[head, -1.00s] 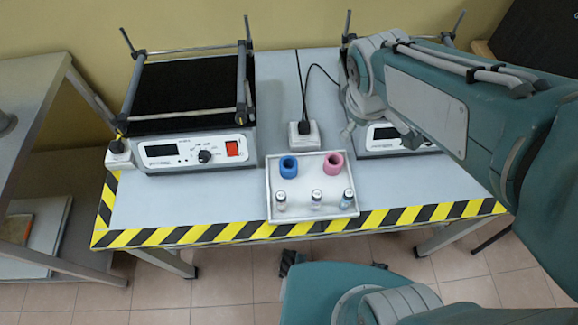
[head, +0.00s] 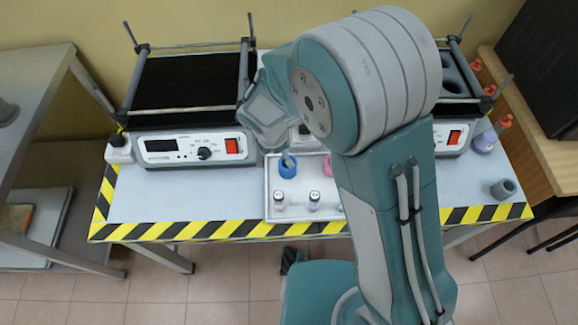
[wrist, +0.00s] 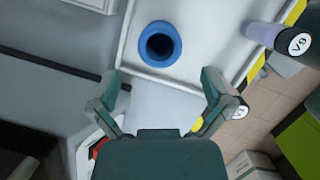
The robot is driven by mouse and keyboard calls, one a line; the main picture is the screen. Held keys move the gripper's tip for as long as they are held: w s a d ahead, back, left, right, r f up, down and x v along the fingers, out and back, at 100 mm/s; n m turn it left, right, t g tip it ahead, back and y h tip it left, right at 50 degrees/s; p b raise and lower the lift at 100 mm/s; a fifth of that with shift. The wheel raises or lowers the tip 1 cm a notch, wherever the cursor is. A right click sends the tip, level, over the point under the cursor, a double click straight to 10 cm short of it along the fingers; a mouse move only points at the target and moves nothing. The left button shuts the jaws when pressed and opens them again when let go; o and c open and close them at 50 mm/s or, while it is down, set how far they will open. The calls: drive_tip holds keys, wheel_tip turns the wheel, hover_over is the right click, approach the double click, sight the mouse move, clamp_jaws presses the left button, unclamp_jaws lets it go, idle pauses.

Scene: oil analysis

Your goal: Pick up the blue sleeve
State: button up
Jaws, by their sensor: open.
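The blue sleeve (head: 287,171) is a short upright ring in the white tray (head: 270,208) on the table. In the wrist view the blue sleeve (wrist: 176,47) shows from above with its dark hole, just beyond my fingertips and roughly centred between them. My gripper (wrist: 162,80) is open, with its two fingers spread apart and nothing between them. In the head view my arm reaches across the table and its end is above the blue sleeve; most of the gripper is hidden there.
Small capped vials (head: 314,200) stand in the tray in front of the sleeve. A shaker unit (head: 190,148) stands at left. A grey ring (head: 503,188) and a purple bottle (head: 485,142) are at right.

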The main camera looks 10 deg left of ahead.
drive_tip(key=shift+w+a+f, duration=0.1)
drive_tip(key=shift+a+f, duration=0.05)
drive_tip(key=shift+f, duration=0.7)
drive_tip(key=x, duration=0.5)
drive_tip(key=shift+f, duration=0.1)
drive_tip(key=c, duration=0.7)
